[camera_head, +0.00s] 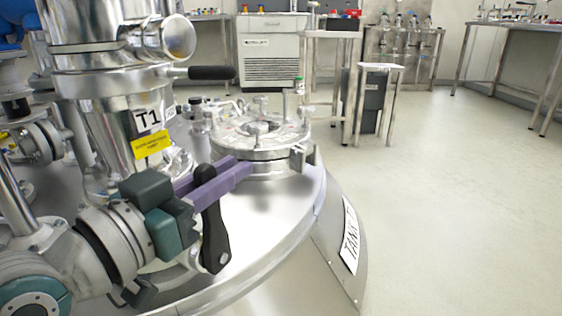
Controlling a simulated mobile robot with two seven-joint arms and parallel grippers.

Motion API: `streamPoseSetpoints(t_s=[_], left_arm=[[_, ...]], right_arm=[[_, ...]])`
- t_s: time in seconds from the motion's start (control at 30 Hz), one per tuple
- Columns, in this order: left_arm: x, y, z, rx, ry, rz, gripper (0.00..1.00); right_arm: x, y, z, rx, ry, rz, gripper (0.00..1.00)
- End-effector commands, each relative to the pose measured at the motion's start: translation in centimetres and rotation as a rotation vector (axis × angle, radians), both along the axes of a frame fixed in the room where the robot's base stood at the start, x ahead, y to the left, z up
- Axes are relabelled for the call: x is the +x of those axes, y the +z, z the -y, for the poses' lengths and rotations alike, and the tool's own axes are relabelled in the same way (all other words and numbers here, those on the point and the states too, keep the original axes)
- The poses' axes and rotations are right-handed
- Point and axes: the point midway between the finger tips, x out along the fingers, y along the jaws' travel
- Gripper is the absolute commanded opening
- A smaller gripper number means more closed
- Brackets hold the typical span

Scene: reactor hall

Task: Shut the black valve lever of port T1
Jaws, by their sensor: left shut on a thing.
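My left gripper (243,165) comes in from the lower left, with purple fingers pointing right and slightly up. My right gripper is not in view.
The steel tank top (270,215) carries a round bolted hatch (258,137) just behind the fingers. A yellow tag (151,145) is under the T1 label. A small steel stand (378,68) and benches are farther back. The floor (450,200) at right is clear.

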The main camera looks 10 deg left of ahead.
Motion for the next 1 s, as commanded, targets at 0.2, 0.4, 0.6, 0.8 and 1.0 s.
streamPoseSetpoints(t_s=[0.2,0.4,0.6,0.8,1.0], left_arm=[[-0.02,-0.01,-0.01,0.000,0.000,0.000,0.00],[-0.02,-0.02,-0.01,0.000,0.000,0.000,0.00],[-0.02,-0.02,-0.01,0.000,0.000,0.000,0.00],[-0.02,-0.02,-0.01,0.000,0.000,0.000,0.00],[-0.02,-0.02,-0.01,0.000,0.000,0.000,0.00]], right_arm=[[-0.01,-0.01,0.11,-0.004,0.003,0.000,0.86],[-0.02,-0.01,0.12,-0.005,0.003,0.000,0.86],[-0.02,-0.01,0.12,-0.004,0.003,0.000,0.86],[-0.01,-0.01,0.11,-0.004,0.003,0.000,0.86],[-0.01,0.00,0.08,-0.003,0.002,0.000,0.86]])
